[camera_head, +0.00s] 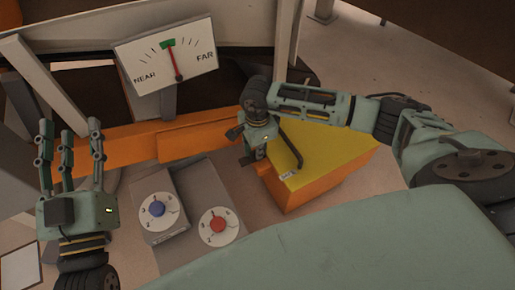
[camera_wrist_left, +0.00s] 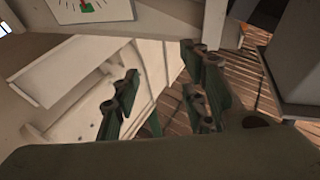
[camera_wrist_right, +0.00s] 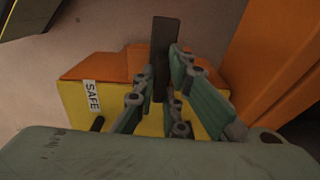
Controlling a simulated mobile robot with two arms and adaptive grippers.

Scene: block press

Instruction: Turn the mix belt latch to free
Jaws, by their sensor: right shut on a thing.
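The yellow-topped orange housing (camera_head: 330,150) stands right of centre in the head view, with a small white label on its near edge. In the right wrist view the label (camera_wrist_right: 91,96) reads SAFE on the yellow face (camera_wrist_right: 75,105). A dark upright bar, seemingly the latch handle (camera_wrist_right: 165,40), stands between my right fingers. My right gripper (camera_head: 248,150) is shut on it at the housing's left end; the fingers hide its lower part. No FREE label is readable. My left gripper (camera_head: 70,145) is open and empty at the left, fingers up, away from the housing.
A gauge (camera_head: 167,56) marked NEAR and FAR stands at the back, its needle near the green mark. A grey box with a blue knob (camera_head: 157,209) and a red knob (camera_head: 218,224) sits between my grippers. An orange beam (camera_head: 120,145) runs behind it.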

